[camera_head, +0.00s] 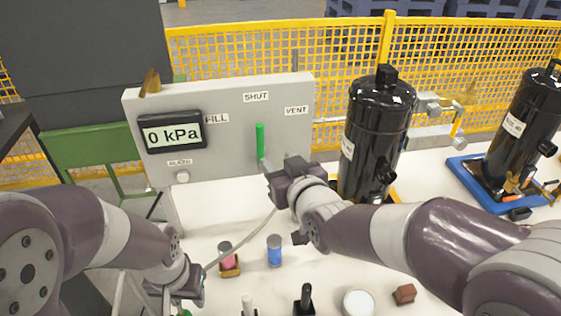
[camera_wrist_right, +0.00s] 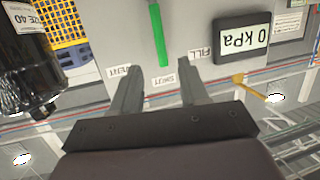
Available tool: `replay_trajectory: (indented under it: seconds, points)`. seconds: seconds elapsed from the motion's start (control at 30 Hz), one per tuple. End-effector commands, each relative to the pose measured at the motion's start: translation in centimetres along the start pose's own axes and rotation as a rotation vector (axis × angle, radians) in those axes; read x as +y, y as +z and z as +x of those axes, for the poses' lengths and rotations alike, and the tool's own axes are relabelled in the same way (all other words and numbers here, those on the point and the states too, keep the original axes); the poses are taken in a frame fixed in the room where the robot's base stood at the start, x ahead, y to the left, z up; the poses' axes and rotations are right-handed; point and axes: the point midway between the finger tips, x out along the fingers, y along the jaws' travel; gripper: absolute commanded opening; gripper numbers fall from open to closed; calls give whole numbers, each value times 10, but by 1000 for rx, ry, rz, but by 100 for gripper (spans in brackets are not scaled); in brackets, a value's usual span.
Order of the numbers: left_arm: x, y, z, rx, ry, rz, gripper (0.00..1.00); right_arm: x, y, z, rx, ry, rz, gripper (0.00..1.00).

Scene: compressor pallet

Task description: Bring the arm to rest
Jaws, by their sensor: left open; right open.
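My right gripper (camera_head: 281,168) is open and empty in front of the grey panel (camera_head: 222,100). It is just below and right of the green lever (camera_head: 260,141), which stands upright under the SHUT label. In the right wrist view, turned upside down, the open fingers (camera_wrist_right: 157,82) show clearly and the green lever (camera_wrist_right: 158,36) appears beyond them, not gripped. My left gripper (camera_head: 186,290) is low at the left over the table front, its fingers partly hidden. The panel display (camera_head: 173,132) reads 0 kPa.
A black compressor (camera_head: 377,130) stands close right of my right gripper; another (camera_head: 517,125) stands on a blue tray (camera_head: 466,172). A blue cylinder (camera_head: 274,251), a pink one (camera_head: 226,254), a white round piece (camera_head: 358,303) and a brown block (camera_head: 404,294) occupy the front table.

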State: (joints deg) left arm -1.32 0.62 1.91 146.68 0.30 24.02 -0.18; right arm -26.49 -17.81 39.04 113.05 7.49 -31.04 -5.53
Motion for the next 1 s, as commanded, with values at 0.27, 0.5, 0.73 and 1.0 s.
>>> replay_trajectory:
  seconds: [0.27,0.5,0.73,1.0]
  points:
    - [0,0,0,0,0,0,41,-2,25,-2,-109,-12,9,44]
    - [0,-2,-15,0,0,0,41,31,144,-87,-762,41,56,44]
    - [0,-4,-38,0,0,0,41,80,187,-192,-1198,191,219,44]
    - [0,-5,-42,0,0,0,41,103,187,-201,-1207,263,300,44]
